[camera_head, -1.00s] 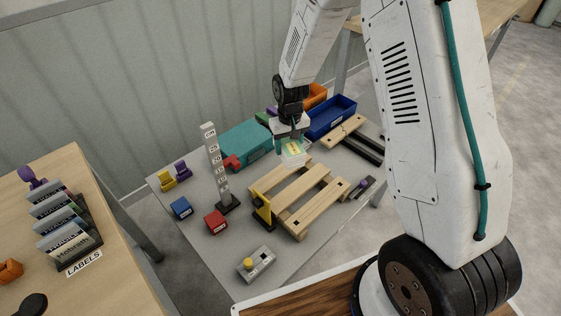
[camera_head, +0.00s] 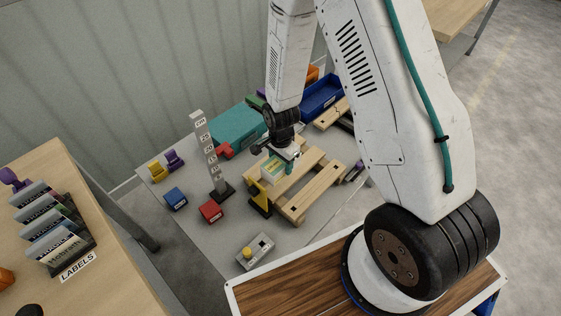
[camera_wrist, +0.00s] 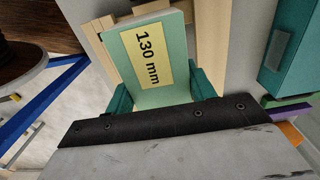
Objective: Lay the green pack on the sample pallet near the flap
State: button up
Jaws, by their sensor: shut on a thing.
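The pale green pack (camera_head: 271,172) has a yellow label, which reads "130 mm" in the wrist view (camera_wrist: 122,62). My gripper (camera_head: 283,163) is shut on it, with a teal finger at each side in the wrist view (camera_wrist: 162,98). The pack is over the left end of the wooden slatted pallet (camera_head: 325,181), close to the yellow upright piece (camera_head: 258,192), which may be the flap. Whether the pack touches the slats, I cannot tell. My gripper and the pack hide part of the pallet's far left corner.
A numbered grey post (camera_head: 208,150) stands left of the pallet. Blue (camera_head: 175,198) and red (camera_head: 210,211) blocks and a grey button box (camera_head: 255,251) are on the grey table. A teal box (camera_head: 237,126) and a blue bin (camera_head: 322,94) stand behind.

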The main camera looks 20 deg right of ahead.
jog(key=shift+a, duration=0.1)
jog(key=shift+f, duration=2.85)
jog(key=shift+f, duration=1.05)
jog(key=o, duration=1.3)
notch_tip(320, 180, up, 8)
jog(key=shift+f, duration=0.1)
